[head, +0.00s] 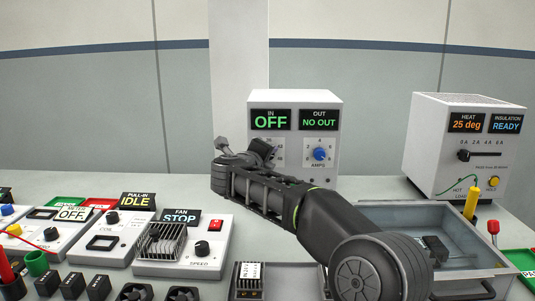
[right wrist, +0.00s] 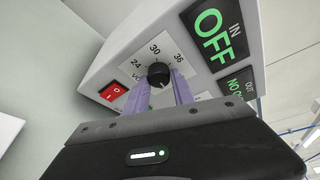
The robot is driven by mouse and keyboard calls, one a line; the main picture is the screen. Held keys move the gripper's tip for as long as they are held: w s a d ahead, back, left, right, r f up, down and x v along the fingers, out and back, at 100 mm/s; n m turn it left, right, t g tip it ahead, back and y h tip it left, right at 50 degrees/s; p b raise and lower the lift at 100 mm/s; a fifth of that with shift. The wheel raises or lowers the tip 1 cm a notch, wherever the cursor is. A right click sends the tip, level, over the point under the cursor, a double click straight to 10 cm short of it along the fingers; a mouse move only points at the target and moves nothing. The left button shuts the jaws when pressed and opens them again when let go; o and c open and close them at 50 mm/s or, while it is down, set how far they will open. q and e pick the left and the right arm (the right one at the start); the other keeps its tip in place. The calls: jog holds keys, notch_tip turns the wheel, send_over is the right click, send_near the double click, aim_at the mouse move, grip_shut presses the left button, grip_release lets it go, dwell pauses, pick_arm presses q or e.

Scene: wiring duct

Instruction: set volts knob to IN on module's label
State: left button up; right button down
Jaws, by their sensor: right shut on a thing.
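The white power supply (head: 296,97) stands at the back middle. Its IN display reads OFF and its OUT display reads NO OUT. Its black volts knob (right wrist: 159,72) shows in the right wrist view on a dial with 24, 30 and 36; its pointer direction is not clear. My right gripper (right wrist: 161,78) is shut on the knob, one purple finger on each side. In the head view my right gripper and wrist hide the knob. A dark module with a white label (head: 250,271) lies at the front middle; its text is too small to read. My left gripper is not in view.
A red rocker switch (right wrist: 113,93) sits beside the volts dial. A blue amps knob (head: 320,154) is right of my gripper. A fan unit (head: 183,244) stands front left, a grey tray (head: 400,208) front right, and a heat tester (head: 466,145) at the right.

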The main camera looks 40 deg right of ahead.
jog(key=m+y+p, duration=0.1)
jog(key=m, duration=0.2)
jog(key=shift+d+m+y, duration=0.1)
jog(key=shift+m+y, duration=0.2)
jog(key=shift+y, duration=0.1)
jog(key=shift+t, duration=0.3)
jog(key=c, duration=1.1)
grip_release()
jog(key=shift+o, duration=0.2)
jog(key=v, duration=0.7)
jog(key=shift+s+a, duration=0.25)
jog(key=shift+a, duration=0.05)
jog(key=shift+r, duration=0.1)
